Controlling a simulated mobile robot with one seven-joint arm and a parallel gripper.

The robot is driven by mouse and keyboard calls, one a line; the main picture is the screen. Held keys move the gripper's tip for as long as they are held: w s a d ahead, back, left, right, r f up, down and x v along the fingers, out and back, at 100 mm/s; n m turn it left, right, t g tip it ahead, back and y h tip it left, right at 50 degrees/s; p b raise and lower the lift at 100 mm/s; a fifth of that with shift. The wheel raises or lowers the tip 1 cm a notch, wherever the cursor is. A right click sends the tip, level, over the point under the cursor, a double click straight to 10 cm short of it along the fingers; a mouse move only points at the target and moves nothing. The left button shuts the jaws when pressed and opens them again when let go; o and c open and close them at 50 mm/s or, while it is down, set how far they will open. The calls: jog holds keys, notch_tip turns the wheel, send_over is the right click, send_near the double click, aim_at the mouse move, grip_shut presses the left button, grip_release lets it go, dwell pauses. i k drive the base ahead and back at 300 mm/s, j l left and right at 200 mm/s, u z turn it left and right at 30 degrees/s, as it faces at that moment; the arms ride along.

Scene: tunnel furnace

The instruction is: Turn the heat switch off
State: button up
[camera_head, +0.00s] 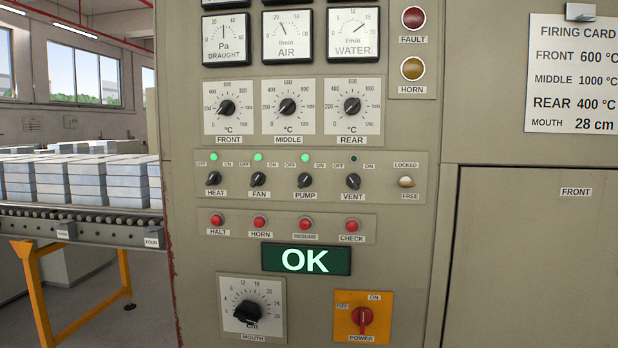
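The heat switch (214,179) is a small black rotary knob at the left end of the switch row on the beige control panel. OFF and ON are marked above it, and the lamp (213,157) over it is lit green. The HEAT label (214,195) is just below the knob. The knob seems to point up and to the right, towards ON, but it is small in the picture. My gripper is not in view, and nothing covers the switch.
To the right are the fan (258,180), pump (305,180) and vent (353,181) knobs. Red buttons, including halt (217,221), sit below; temperature dials, including front (227,107), above. A roller conveyor (90,224) with stacked blocks stands left. The space before the panel looks clear.

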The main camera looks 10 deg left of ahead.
aim_at(214, 176)
jog(key=i+l+u, duration=0.25)
jog(key=u, duration=0.15)
jog(key=i+l+u, duration=0.2)
jog(key=l+u, duration=0.2)
jog(key=i+l+u, duration=0.2)
jog(key=l+u, duration=0.2)
